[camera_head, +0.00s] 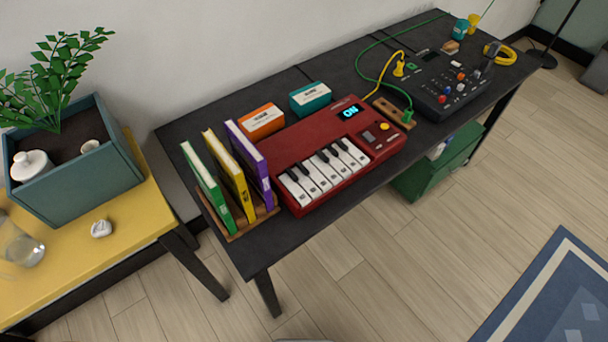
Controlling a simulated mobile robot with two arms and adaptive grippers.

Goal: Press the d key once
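The red toy keyboard (287,148) sits on the black table (225,106). A row of white keys (306,183) with shorter black keys between them runs along its front edge. The white keys carry small marks near their front ends, too small to read, so I cannot tell by letter which one is d. The display (350,111) is lit and reads "ON". A yellow round button (384,126) and a small dark panel are at the right of the keys. Neither of my grippers is in view, and nothing covers the keys.
Upright green, yellow and purple books (249,157) in a wooden rack stand close left of the keyboard. Orange (262,121) and teal (310,98) boxes are behind it. A dark mixer (447,88) with cables is to the right. The floor in front is clear.

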